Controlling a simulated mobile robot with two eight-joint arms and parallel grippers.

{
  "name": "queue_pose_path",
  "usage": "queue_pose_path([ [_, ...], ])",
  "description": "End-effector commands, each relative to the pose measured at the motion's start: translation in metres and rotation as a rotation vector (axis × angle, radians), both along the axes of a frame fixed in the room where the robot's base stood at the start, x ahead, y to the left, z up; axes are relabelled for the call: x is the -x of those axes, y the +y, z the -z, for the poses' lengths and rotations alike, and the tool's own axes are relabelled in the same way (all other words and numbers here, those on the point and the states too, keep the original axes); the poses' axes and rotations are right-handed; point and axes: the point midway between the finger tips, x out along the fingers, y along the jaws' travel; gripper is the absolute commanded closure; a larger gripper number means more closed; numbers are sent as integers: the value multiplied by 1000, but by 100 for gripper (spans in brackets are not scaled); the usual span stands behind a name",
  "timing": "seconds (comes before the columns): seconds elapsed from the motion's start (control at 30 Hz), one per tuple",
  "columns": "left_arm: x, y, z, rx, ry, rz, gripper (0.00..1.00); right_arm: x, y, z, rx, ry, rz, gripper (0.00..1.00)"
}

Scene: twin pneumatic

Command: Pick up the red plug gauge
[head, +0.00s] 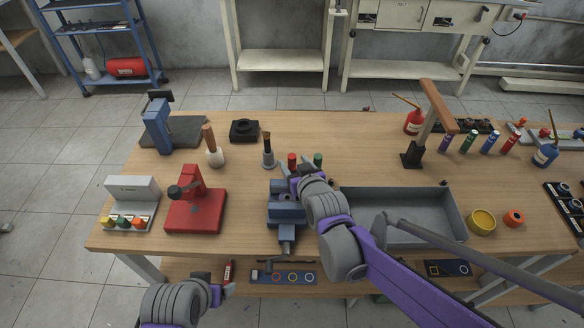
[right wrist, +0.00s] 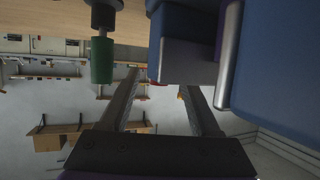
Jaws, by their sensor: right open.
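A red upright cylinder (head: 292,159), which looks like the red plug gauge, stands just behind the blue vise (head: 287,212). A green one (head: 318,159) stands to its right, and a green cylinder (right wrist: 101,60) with a dark end shows at the left of the right wrist view. My right gripper (head: 291,174) is over the back of the vise, close in front of the red cylinder, and partly hides what is there. In the right wrist view its two fingers (right wrist: 160,98) are apart, with the blue vise close beyond. My left gripper (head: 220,291) is low at the table's front edge; its jaws are unclear.
A grey tray (head: 455,212) lies right of the vise, partly behind my right arm. A red press (head: 194,208) stands left of it. A file-like tool (head: 268,155) and a wooden-handled tool (head: 213,150) stand behind. A red cylinder (head: 509,141) stands at the far right.

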Motion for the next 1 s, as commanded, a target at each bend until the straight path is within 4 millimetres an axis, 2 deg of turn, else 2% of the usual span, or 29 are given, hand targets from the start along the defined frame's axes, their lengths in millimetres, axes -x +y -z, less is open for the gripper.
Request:
queue_pose_path([
  [0.1,0,0,2,0,1,0,22,-15,4,8,0,0,0,36],
  [0.2,0,0,3,0,1,0,22,-21,6,10,0,0,0,36],
  [0.47,0,0,3,0,1,0,22,-23,7,11,0,0,0,38],
  [0.8,0,0,3,0,1,0,22,-22,7,11,0,0,0,100],
  [1.0,0,0,3,0,1,0,22,-22,7,10,0,0,0,100],
])
